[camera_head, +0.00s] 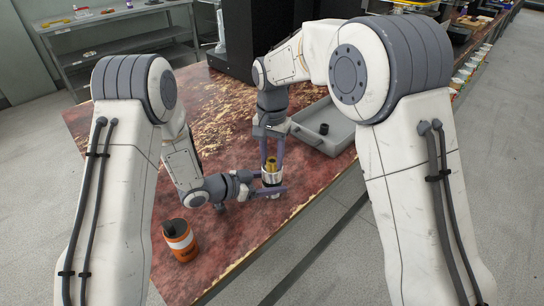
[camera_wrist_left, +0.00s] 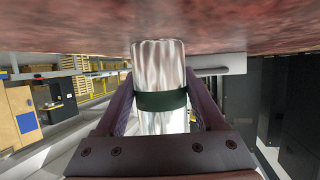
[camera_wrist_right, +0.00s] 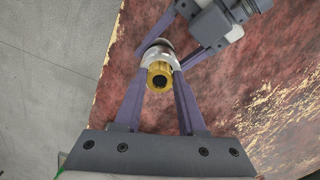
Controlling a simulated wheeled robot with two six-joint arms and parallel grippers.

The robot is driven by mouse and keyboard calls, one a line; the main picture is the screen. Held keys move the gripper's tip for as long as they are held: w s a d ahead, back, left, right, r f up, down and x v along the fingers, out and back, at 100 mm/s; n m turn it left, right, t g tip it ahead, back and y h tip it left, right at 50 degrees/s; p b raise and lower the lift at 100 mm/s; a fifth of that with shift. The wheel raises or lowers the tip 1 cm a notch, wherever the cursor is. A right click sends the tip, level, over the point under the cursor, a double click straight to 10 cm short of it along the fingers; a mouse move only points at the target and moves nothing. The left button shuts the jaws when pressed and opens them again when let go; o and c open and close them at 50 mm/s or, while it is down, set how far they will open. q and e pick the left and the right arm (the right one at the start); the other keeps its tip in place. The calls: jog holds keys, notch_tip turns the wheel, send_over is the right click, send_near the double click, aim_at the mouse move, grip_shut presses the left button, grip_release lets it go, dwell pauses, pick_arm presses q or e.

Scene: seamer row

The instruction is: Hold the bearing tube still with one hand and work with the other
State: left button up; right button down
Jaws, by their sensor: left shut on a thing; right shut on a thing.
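The bearing tube (camera_head: 271,180) is a shiny silver cylinder that stands upright over the worn red table. In the left wrist view the tube (camera_wrist_left: 158,65) has a dark green band around it. My left gripper (camera_head: 275,188) is shut on the tube from the side. My right gripper (camera_head: 271,160) points down from above, shut on a brass-coloured ring-shaped piece (camera_wrist_right: 159,76) with a dark hole. The brass piece (camera_head: 271,163) is at the tube's upper end; how far it sits inside is hidden.
A grey tray (camera_head: 338,133) with a small black part (camera_head: 324,129) lies behind and right of the tube. The table's right edge (camera_head: 318,212) is close by. A dark machine stands at the back.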

aim_at(272, 161)
jog(key=shift+c, duration=2.4)
grip_release()
notch_tip(272, 161, up, 12)
jog(key=s+d+f+n, duration=0.1)
jog(key=s+f+n, duration=0.2)
jog(key=s, duration=0.7)
jog(key=s+d+f+n, duration=0.2)
jog(key=s+n, duration=0.3)
jog(key=s, duration=0.4)
jog(key=s+d+f+n+y, duration=0.1)
jog(key=s+f+n, duration=0.3)
jog(key=s, duration=0.6)
jog(key=shift+s+d+f, duration=0.35)
jog(key=shift+d+f, duration=0.05)
jog(key=shift+d, duration=0.05)
